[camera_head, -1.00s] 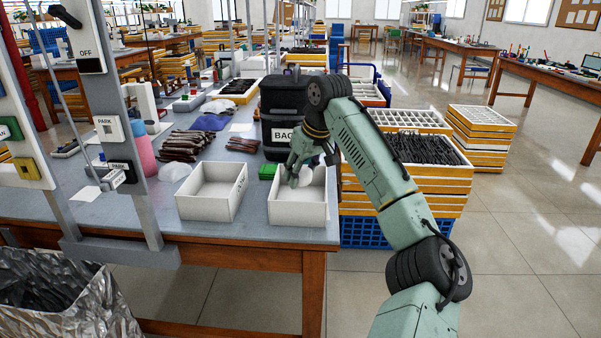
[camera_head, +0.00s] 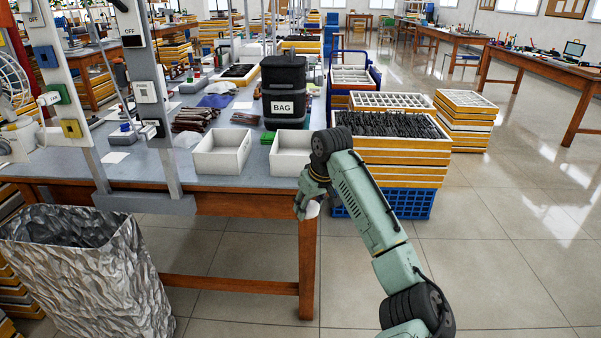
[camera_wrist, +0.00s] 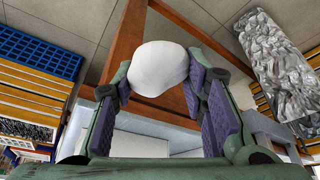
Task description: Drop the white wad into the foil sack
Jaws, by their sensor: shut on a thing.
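The white wad (camera_wrist: 160,68) is between the purple pads of my gripper (camera_wrist: 160,85) in the wrist view, and the gripper is shut on it. In the head view my gripper (camera_head: 306,208) hangs at the front right edge of the workbench, and only a small pale part of the wad (camera_head: 312,209) shows there. The foil sack (camera_head: 100,290) stands open on the floor at the lower left, crumpled and silver, with a dark inside. The sack also shows at the upper right of the wrist view (camera_wrist: 280,65). A gap lies between gripper and sack.
The workbench (camera_head: 190,187) holds two white open boxes (camera_head: 222,152), a black bin labelled BAG (camera_head: 284,88) and folded cloths. Metal posts rise at its left front. Stacked trays on a blue crate (camera_head: 411,204) stand right of the bench. Floor in front is clear.

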